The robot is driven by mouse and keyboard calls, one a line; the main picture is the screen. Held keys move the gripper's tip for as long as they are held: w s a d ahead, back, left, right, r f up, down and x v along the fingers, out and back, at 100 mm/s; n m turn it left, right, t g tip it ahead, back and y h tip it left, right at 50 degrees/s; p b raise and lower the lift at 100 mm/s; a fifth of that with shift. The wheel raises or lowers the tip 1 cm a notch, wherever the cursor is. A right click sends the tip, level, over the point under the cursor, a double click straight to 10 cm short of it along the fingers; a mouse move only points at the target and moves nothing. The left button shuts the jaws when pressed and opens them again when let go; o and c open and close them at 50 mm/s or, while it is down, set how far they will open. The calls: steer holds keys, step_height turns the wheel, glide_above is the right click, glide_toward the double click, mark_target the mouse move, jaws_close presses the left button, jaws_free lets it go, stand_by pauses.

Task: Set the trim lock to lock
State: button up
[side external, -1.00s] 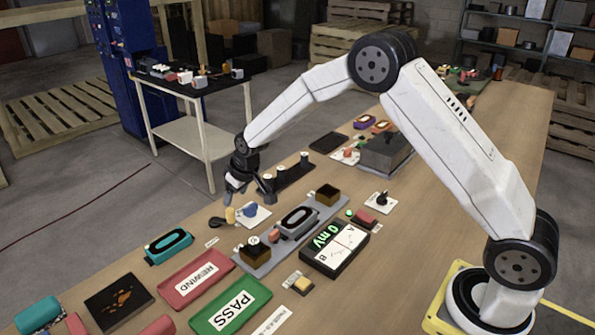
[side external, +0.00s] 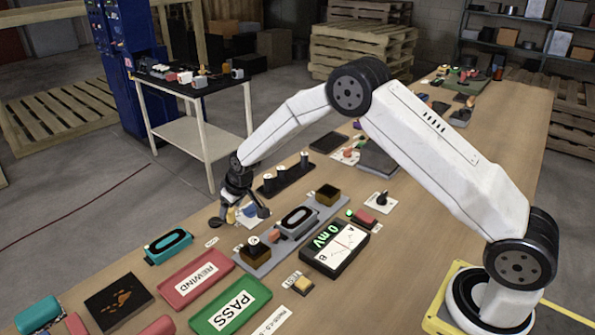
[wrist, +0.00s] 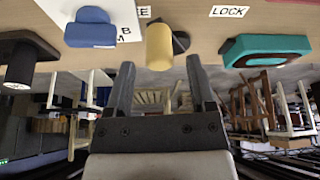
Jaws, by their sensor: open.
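The trim lock has a yellow lever (wrist: 159,46) on a dark pivot. In the wrist view it stands between a partly hidden label ending in E (wrist: 143,11) and the LOCK label (wrist: 229,11), nearer the E label. In the side view the yellow lever (side external: 231,215) is partly covered by my gripper (side external: 246,213). In the wrist view my gripper (wrist: 160,68) is open and empty, its fingers to either side of the lever's line. The lever's end is just beyond the fingertips; I cannot tell whether they touch.
A blue knob (wrist: 91,28) on a white plate and a black post (wrist: 20,66) are close on one side in the wrist view. A teal-rimmed tray (side external: 168,246) lies on the other. A grey rail (side external: 265,262) with blocks runs nearby.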

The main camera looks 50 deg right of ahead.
steer(key=shift+x, duration=1.1)
jaws_close()
